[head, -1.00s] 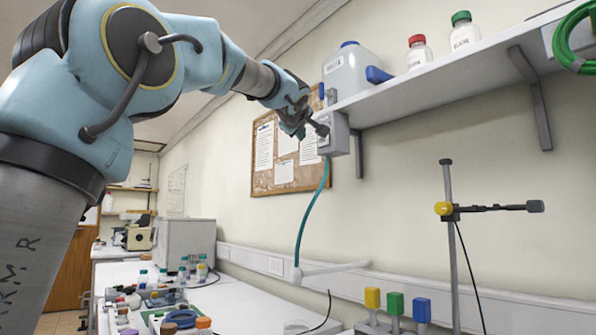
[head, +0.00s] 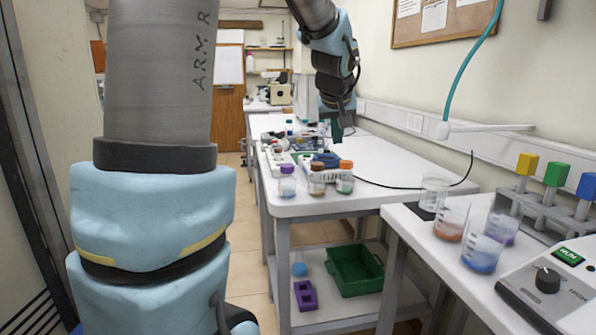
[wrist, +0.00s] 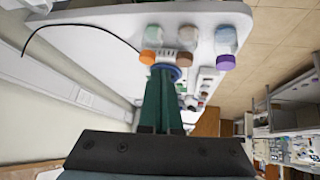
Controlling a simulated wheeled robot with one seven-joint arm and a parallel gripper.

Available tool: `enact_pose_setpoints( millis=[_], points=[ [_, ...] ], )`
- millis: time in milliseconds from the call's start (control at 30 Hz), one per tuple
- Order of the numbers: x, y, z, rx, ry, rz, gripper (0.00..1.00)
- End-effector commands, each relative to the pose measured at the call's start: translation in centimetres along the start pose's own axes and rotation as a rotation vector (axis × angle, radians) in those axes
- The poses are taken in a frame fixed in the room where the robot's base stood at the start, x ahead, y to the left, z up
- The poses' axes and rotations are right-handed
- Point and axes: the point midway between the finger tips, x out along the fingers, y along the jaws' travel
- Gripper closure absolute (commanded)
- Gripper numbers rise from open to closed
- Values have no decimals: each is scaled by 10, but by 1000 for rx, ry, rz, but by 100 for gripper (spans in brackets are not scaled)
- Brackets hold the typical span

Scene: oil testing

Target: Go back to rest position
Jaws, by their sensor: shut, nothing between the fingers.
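My gripper (head: 338,132) hangs pointing down above the white bench (head: 400,165), behind the row of small bottles in the head view. In the wrist view its two green fingers (wrist: 163,78) lie together with nothing visible between them. The wrist view looks down along the fingers at the bench edge and the bottles. Whether the fingertips touch anything cannot be told. The upper part of my arm leaves the top of the head view.
Capped bottles with purple (head: 287,181), brown (head: 317,179) and orange lids (head: 345,177) stand at the bench's near end. Beakers (head: 451,219) stand on the nearer right table beside a control box (head: 555,285). A green crate (head: 355,270) sits on the lower shelf. Floor is open left of the bench.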

Motion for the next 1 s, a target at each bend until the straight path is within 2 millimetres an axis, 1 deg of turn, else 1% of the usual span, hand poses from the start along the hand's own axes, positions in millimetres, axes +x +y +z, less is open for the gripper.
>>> enact_pose_setpoints(
  millis=[33,67,100,167,200,267,300,400,500,600,667,1000],
  points=[
    [6,-28,26,10,-57,-33,100],
    [9,-42,42,19,-92,-47,100],
    [13,-61,64,32,-139,-64,100],
    [15,-88,100,49,-211,-86,100],
    [14,-104,122,57,-257,-96,100],
    [12,-124,156,68,-323,-106,100],
    [9,-136,177,74,-363,-110,100],
    [0,-157,221,81,-447,-111,100],
    [-7,-168,250,87,-500,-106,100],
    [-11,-173,264,89,-525,-102,100],
    [-12,-174,267,91,-531,-101,100],
    [-11,-174,267,93,-530,-100,100]
  ],
)
